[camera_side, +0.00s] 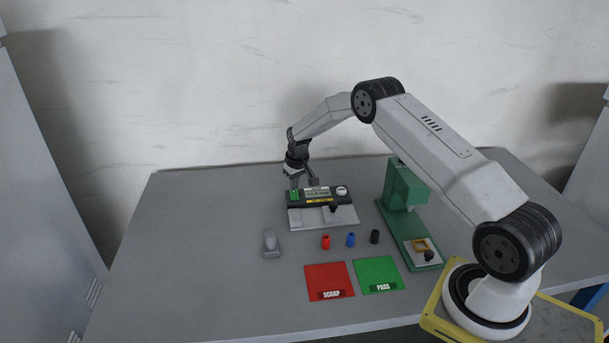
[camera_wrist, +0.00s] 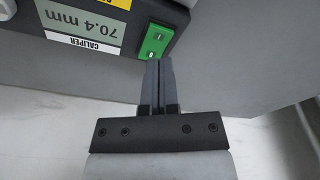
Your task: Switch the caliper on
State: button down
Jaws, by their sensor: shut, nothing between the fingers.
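The caliper (camera_side: 322,203) is a black-topped unit with a pale base on the table. In the wrist view its display (camera_wrist: 82,22) is lit pale green and reads 70.4 mm, above a white CALIPER label (camera_wrist: 80,44). A green rocker switch (camera_wrist: 155,41) marked with small signs sits at the unit's end; it also shows in the side view (camera_side: 294,196). My gripper (camera_wrist: 158,62) is shut and empty, its fingertips right at the switch's lower edge in the wrist view. I cannot tell whether they touch it. In the side view my gripper (camera_side: 296,184) is over the switch end.
Red (camera_side: 326,242), blue (camera_side: 351,240) and black (camera_side: 375,237) small cylinders stand in front of the caliper. A grey object (camera_side: 271,244) is at left. Red SCRAP (camera_side: 328,276) and green PASS (camera_side: 379,270) mats lie nearer. A green stand (camera_side: 407,190) is right.

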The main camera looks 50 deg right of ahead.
aim_at(294, 198)
jog(key=shift+r, duration=2)
jog(key=shift+a, duration=0.1)
jog(key=s+a+r+n, duration=0.1)
jog(key=s+a+r, duration=0.4)
jog(key=a, duration=0.2)
jog(key=s+a+r+n, duration=0.1)
jog(key=s+a+r, duration=0.3)
jog(key=s+a, duration=0.65)
jog(key=s, duration=0.4)
jog(key=s+a+r+n, duration=0.1)
jog(key=s+a, duration=0.3)
jog(key=s, duration=0.5)
jog(key=shift+s+a+r+t, duration=0.25)
jog(key=shift+a+r+t, duration=0.05)
jog(key=shift+a+t, duration=0.1)
